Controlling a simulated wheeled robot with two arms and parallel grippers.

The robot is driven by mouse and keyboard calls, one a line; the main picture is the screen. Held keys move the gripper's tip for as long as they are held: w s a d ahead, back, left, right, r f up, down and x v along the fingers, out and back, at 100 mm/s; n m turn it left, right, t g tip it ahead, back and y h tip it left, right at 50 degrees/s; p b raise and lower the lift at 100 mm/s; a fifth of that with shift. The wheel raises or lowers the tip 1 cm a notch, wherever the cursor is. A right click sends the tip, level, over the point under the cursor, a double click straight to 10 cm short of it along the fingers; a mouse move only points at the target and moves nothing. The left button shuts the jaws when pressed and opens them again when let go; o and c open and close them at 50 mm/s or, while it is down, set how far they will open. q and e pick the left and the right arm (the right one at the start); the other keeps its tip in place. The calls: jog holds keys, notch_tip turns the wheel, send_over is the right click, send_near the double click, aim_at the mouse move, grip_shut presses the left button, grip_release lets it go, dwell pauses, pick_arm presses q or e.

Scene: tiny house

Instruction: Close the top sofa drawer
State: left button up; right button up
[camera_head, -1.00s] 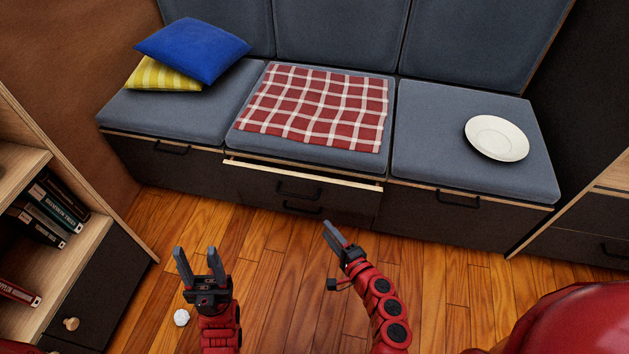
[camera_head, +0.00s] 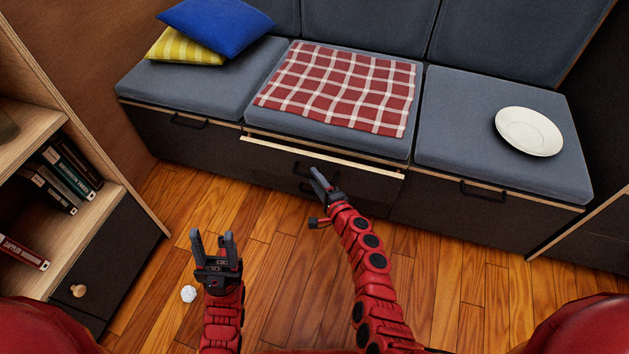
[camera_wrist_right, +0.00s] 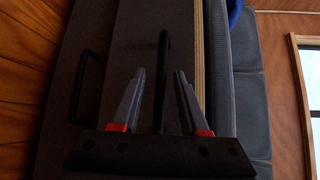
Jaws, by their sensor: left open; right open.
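The top sofa drawer (camera_head: 376,179) is under the middle seat and stands slightly pulled out, its pale wooden top edge showing. It has a dark front and a black bar handle, partly hidden by my right gripper in the head view. My right gripper (camera_head: 318,178) is open and empty in front of the drawer; in the right wrist view its fingers (camera_wrist_right: 160,95) point at the drawer front, with the handle (camera_wrist_right: 163,60) showing between them. I cannot tell whether they touch it. My left gripper (camera_head: 212,243) is open and empty above the floor, left of the right arm.
A lower drawer handle (camera_wrist_right: 88,85) shows in the wrist view. A checked cloth (camera_head: 340,85) lies on the middle seat, a white plate (camera_head: 529,131) on the right seat, cushions (camera_head: 218,24) on the left. A bookshelf (camera_head: 95,235) stands left. A small white ball (camera_head: 188,293) lies on the floor.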

jog(key=shift+w+a, duration=0.25)
jog(key=shift+w, duration=0.25)
grip_shut()
dwell(1.2)
